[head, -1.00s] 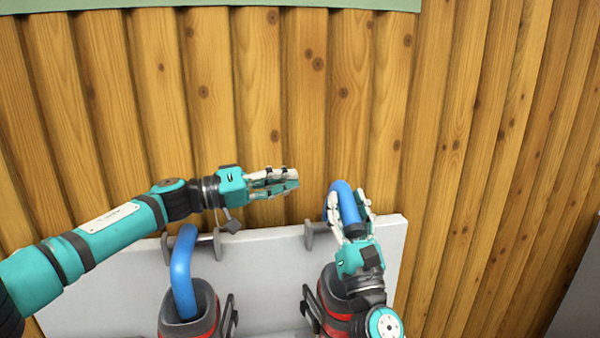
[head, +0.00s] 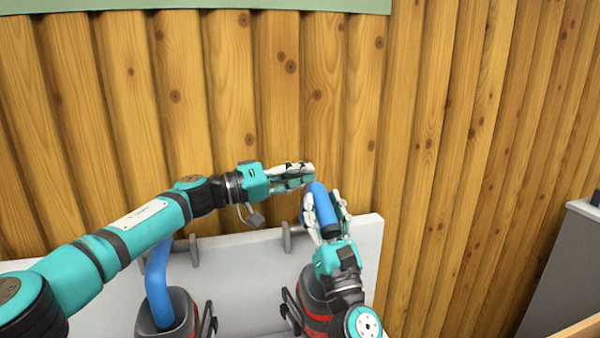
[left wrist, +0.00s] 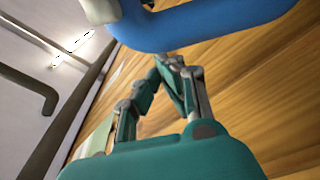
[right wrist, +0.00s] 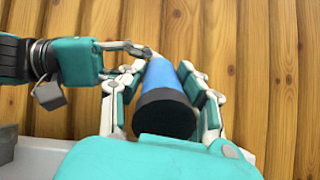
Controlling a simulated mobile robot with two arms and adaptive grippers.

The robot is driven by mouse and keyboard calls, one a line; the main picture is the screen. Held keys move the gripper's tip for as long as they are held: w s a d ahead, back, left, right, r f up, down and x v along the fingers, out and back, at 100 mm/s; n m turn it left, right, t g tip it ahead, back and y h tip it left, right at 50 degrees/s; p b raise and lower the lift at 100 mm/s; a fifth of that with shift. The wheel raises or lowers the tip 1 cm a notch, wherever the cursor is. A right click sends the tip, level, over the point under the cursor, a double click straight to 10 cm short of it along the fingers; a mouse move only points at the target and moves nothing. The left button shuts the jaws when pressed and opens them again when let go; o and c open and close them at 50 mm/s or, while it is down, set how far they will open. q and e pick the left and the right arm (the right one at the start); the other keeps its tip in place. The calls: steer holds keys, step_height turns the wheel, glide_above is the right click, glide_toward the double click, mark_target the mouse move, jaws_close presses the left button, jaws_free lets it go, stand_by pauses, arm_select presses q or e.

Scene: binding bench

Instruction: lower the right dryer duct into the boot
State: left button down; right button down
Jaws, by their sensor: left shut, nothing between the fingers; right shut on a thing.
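The right dryer duct is a blue bent tube (head: 323,207) with a dark end collar. My right gripper (head: 322,196) is shut on it, fingers on both sides. In the right wrist view the duct (right wrist: 163,78) points its dark open end toward the camera. The right boot (head: 314,294), dark grey with red bands, stands below, partly hidden by my right arm; the collar is above it. My left gripper (head: 308,174) is shut and empty, its tips close to the duct's top bend; I cannot tell whether they touch. The duct (left wrist: 205,25) crosses the top of the left wrist view.
Another blue duct (head: 158,285) stands in the left boot (head: 172,318). A pale grey panel (head: 240,265) with dark hooks (head: 287,237) is behind the boots. A wooden plank wall (head: 240,100) closes the back. A grey cabinet (head: 565,265) stands at right.

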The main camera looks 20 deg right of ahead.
steer(key=shift+d, duration=0.1)
arm_select(q)
steer(key=shift+s+d+f+m+g, duration=0.15)
steer(key=shift+s+f+m, duration=0.1)
steer(key=shift+s+m, duration=0.15)
steer(key=shift+s+d+f+m+g, duration=0.1)
steer(key=shift+s+f+m+g, duration=0.15)
steer(key=shift+s, duration=0.2)
arm_select(e)
steer(key=shift+w, duration=0.1)
steer(key=c, duration=1.4)
jaws_free()
steer(key=shift+d, duration=0.1)
arm_select(q)
steer(key=shift+s+a, duration=0.1)
steer(key=shift+a, duration=0.05)
arm_select(e)
steer(key=o, duration=0.5)
steer(key=shift+c, duration=0.2)
arm_select(q)
steer(key=shift+r+t, duration=0.1)
steer(key=shift+t, duration=0.2)
